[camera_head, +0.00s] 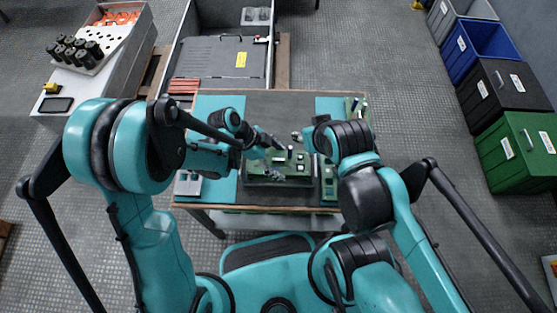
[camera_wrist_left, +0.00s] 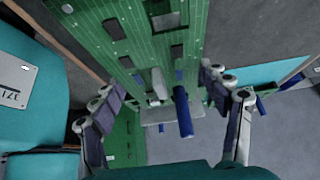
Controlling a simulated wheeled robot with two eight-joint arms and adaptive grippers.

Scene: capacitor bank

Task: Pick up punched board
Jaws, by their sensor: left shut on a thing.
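The green punched board (camera_wrist_left: 140,45) fills the upper middle of the left wrist view, with dark slots, metal parts and a blue cylinder on it. My left gripper (camera_wrist_left: 168,100) has a finger on either side of the board and is shut on it. In the head view, a green board with small upright parts (camera_head: 283,168) sits at a black fixture in the middle of the workbench, and my left gripper (camera_head: 272,141) is at its far side. My right gripper (camera_head: 298,136) is just right of it, mostly hidden by its own arm; its fingers are unclear.
The workbench (camera_head: 270,102) carries teal mats, with more green boards (camera_head: 328,182) at its right side. A grey case (camera_head: 222,57) stands behind it. Black cylinders (camera_head: 75,50) stand on a side table at left. Blue (camera_head: 484,48), black and green bins line the right.

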